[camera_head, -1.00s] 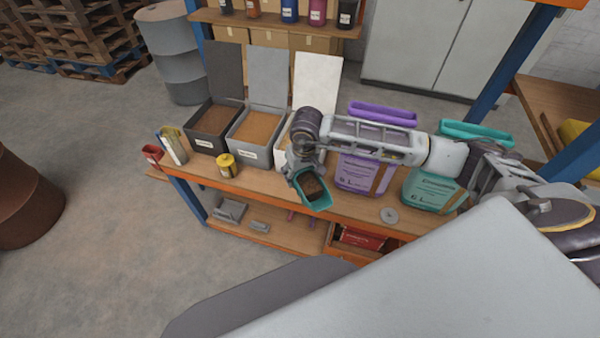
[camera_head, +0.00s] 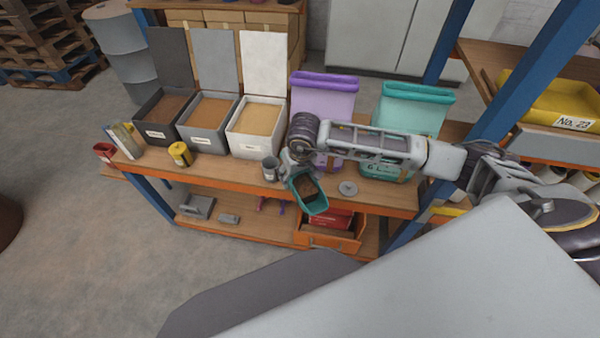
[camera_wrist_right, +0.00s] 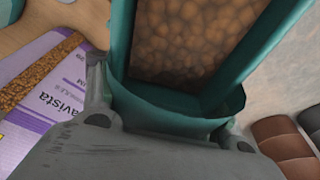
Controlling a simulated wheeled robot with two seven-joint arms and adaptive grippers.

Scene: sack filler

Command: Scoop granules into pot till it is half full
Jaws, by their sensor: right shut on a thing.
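My right gripper (camera_head: 291,168) is shut on a teal scoop (camera_head: 318,206), held at the front edge of the bench. Brown granules (camera_head: 306,188) lie in the scoop; they also show in the right wrist view (camera_wrist_right: 190,40). A small grey pot (camera_head: 270,169) stands on the bench just left of the gripper; its inside cannot be made out. Three open bins stand behind: dark (camera_head: 152,137), grey (camera_head: 199,139) and white (camera_head: 244,147), each holding brown or tan granules. My left gripper is not in view.
A yellow pot (camera_head: 180,154) and red pot (camera_head: 104,152) stand on the left of the bench. A purple bag (camera_head: 318,98) and a teal bag (camera_head: 412,110) stand behind my right arm. A grey disc (camera_head: 348,188) lies right of the scoop.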

